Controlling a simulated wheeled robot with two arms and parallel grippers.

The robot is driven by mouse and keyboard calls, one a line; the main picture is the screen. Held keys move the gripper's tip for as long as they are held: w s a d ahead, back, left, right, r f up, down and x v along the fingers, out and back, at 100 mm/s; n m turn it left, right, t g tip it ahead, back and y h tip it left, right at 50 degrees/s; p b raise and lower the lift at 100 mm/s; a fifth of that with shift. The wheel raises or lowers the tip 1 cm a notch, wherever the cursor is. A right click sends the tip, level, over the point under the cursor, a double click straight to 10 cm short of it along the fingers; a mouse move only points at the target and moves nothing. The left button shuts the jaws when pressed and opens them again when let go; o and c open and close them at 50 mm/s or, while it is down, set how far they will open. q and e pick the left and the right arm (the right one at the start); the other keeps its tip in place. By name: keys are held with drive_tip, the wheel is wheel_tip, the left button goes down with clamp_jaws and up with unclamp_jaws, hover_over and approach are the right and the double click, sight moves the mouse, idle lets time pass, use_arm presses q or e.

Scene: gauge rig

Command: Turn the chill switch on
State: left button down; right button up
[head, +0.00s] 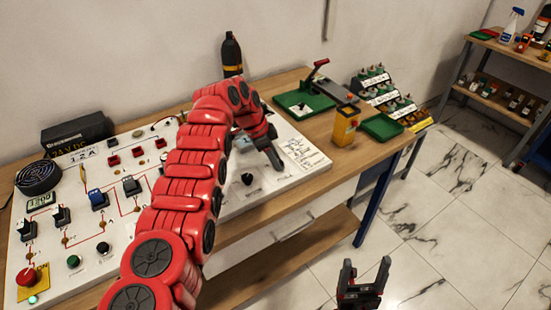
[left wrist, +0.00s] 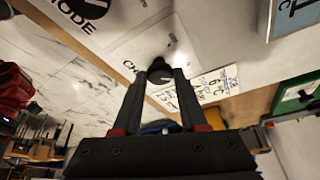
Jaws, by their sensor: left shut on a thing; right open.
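The chill switch is a black rotary knob (left wrist: 158,68) with a pale pointer line, on the white panel (head: 215,205). Its label is partly covered, with "CH" readable in the left wrist view. My left gripper (left wrist: 160,78) is shut on the knob, one finger on each side. In the head view the left gripper (head: 275,160) reaches down to the right part of the panel, and it hides the knob there. My right gripper (head: 363,282) is open and empty, low over the floor in front of the bench.
Another black knob (head: 247,179) stands nearby on the panel. A paper sheet (head: 303,153) lies to the right of the left gripper. A yellow box (head: 346,125), green trays (head: 382,126) and a dark bottle (head: 232,56) stand farther off. My red arm covers the panel's middle.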

use_arm(q)
drive_tip(key=shift+f, duration=0.1)
drive_tip(key=shift+c, duration=2.2)
unclamp_jaws()
drive_tip(key=shift+s, duration=0.1)
drive_tip(key=shift+a, duration=0.1)
drive_tip(key=w+p+v, duration=0.1)
drive_tip(key=p+v, duration=0.2)
drive_tip(key=v, duration=1.4)
drive_tip(key=shift+s+p, duration=0.3)
drive_tip(key=shift+s, duration=0.15)
